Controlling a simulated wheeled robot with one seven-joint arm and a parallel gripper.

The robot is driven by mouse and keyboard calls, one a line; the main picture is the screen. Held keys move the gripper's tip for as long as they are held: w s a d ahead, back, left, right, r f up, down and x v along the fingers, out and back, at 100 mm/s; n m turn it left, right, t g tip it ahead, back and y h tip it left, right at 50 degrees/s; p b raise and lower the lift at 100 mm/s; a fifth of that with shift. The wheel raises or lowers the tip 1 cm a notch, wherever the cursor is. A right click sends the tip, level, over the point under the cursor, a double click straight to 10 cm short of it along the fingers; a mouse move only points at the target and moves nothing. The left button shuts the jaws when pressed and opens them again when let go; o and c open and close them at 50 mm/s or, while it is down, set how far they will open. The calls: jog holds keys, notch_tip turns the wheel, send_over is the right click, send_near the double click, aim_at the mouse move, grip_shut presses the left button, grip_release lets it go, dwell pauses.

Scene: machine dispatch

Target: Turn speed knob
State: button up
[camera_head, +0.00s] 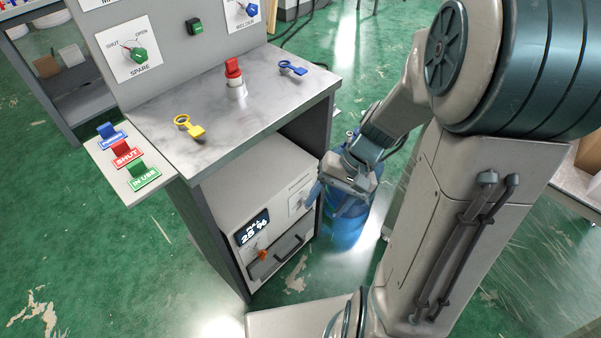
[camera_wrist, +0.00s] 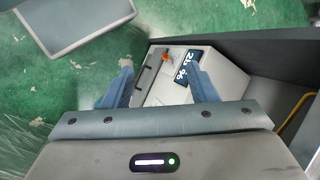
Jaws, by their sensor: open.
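A light grey machine (camera_head: 245,195) sits in the cabinet's lower bay. Its front has a black display (camera_head: 252,228) reading 25 %, a small orange-red knob (camera_head: 262,254) and a white dial plate (camera_head: 300,199). The plate's lettering is too small to read, and which control is the speed knob is not clear.
The cabinet's dark side wall (camera_head: 213,235) and metal top (camera_head: 220,100) enclose the bay. Green floor is open in front.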

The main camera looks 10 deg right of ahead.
jog(key=w+d+f+m+t+y+b, duration=0.2)
jog(key=w+d+f+m+t+b, duration=0.25)
jog(key=f, duration=0.75)
jog(key=w+d+f+m+t+y+b, duration=0.15)
jog(key=w+f+m+t+b, duration=0.25)
jog(key=f+m+t+b, duration=0.55)
jog(key=w+d+f+m+t+y+b, duration=0.2)
jog(key=w+d+f+m+b, duration=0.15)
jog(key=f, duration=1.15)
jog(key=shift+h, duration=0.25)
jog(key=b+x, duration=0.4)
jog(key=x, duration=0.9)
jog(key=shift+w, duration=0.4)
jog(key=shift+a, duration=0.1)
jog(key=c, duration=1)
